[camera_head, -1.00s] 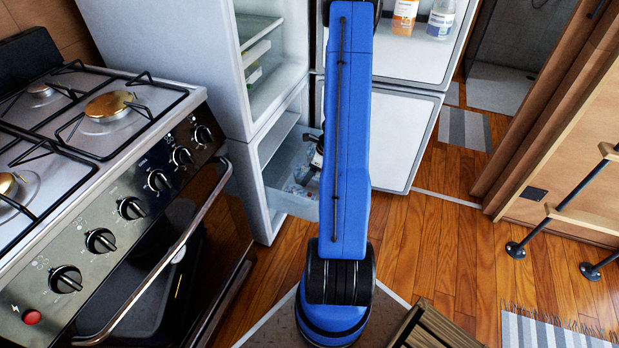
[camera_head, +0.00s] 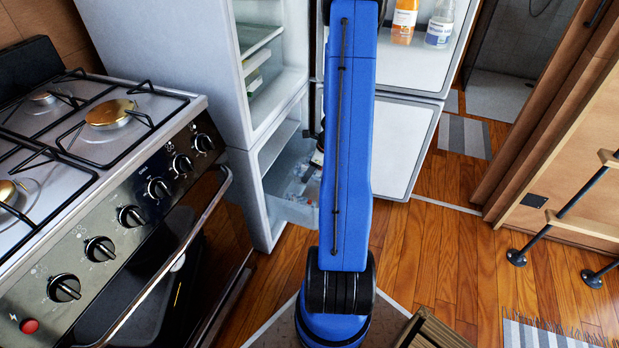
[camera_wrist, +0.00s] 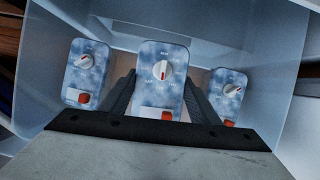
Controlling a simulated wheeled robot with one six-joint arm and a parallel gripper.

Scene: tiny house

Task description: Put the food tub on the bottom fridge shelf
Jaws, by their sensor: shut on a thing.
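In the wrist view, my gripper (camera_wrist: 161,103) has its two dark fingers on either side of the middle food tub (camera_wrist: 162,65). The tub has a blue-white marbled top with a dial-like mark and a red patch. My gripper is shut on it. Two like tubs stand to the left (camera_wrist: 86,70) and right (camera_wrist: 227,92) in the same pale bin. My blue arm hides the gripper and tub there.
The open fridge door (camera_head: 415,65) holds an orange bottle (camera_head: 404,22) and a clear bottle (camera_head: 439,26). The lower door (camera_head: 405,145) is also open. A stove (camera_head: 110,190) stands close on the left. A wooden stool (camera_head: 432,332) is at the front.

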